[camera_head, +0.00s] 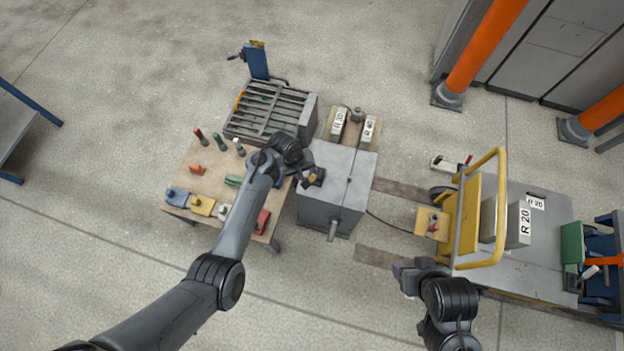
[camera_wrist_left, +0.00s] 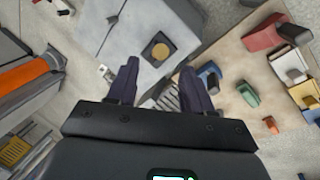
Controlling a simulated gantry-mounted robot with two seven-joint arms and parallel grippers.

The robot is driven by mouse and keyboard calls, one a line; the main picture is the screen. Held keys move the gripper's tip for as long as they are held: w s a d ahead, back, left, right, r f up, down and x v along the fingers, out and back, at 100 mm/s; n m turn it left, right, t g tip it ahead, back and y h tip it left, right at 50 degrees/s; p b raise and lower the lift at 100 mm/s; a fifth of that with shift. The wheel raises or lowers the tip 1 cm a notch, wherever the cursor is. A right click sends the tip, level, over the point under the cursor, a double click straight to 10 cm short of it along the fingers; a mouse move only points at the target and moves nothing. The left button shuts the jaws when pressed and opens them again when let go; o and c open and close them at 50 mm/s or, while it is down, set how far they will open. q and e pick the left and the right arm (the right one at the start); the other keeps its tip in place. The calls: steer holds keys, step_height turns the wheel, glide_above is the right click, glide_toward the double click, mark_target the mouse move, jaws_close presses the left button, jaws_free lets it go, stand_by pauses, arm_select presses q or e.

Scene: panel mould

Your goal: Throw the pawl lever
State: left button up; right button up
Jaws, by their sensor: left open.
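A grey box-shaped machine (camera_head: 350,170) stands in the middle, with a short grey bar (camera_head: 332,231) sticking out at its front. A dark square plate with a round brass-coloured knob (camera_wrist_left: 160,47) sits on its surface in the left wrist view. My left gripper (camera_head: 312,176) is open by the box's left edge. Its two fingers stand apart with nothing between them in the left wrist view (camera_wrist_left: 160,86), below the knob and clear of it in the picture. I cannot tell which part is the pawl lever. My right gripper (camera_head: 402,275) is low at right, its jaws unclear.
A wooden bench (camera_head: 207,180) with several coloured blocks and handled tools stands left of the box. A slatted grey rack (camera_head: 268,110) is behind it. A cart with a yellow rail (camera_head: 485,205) and R 20 blocks stands right. Open floor lies in front.

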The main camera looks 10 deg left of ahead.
mark_target(313, 180)
arm_select(q)
steer(key=b+x, duration=0.4)
steer(key=x, duration=0.5)
steer(key=shift+f+b, duration=0.25)
steer(key=shift+b, duration=0.1)
steer(key=shift+c, duration=0.5)
jaws_close()
